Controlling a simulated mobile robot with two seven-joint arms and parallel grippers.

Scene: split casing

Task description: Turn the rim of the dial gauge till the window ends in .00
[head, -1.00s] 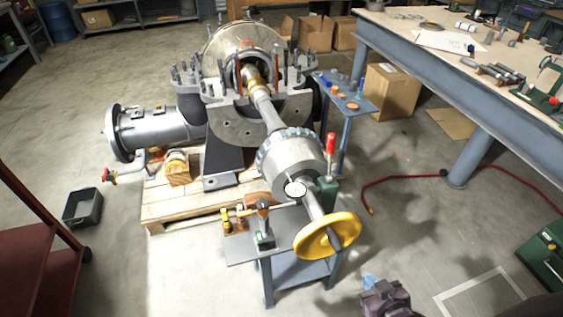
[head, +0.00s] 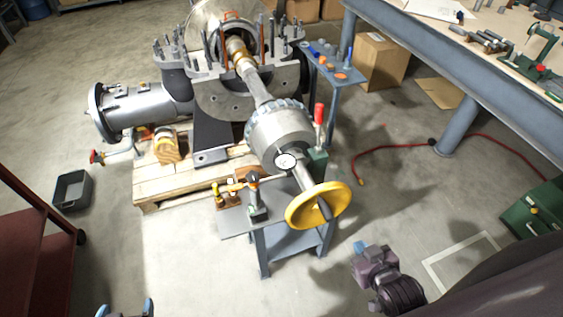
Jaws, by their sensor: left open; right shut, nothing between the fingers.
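The dial gauge (head: 286,161) is a small round white face with a dark rim, in front of the grey coupling on the shaft. Its window is too small to read. My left gripper (head: 125,307) shows only its blue fingertips at the bottom edge, spread apart and empty, far below and left of the gauge. My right gripper (head: 361,246) is shut and empty, right of the yellow handwheel and below and right of the gauge. Neither gripper touches the gauge.
The yellow handwheel (head: 318,206) stands just below the gauge. A red-handled lever (head: 319,115) rises to its right. A small grey stand (head: 236,222) bears the gauge's post and arm. A red cart (head: 35,240) is at left. Open floor lies in front.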

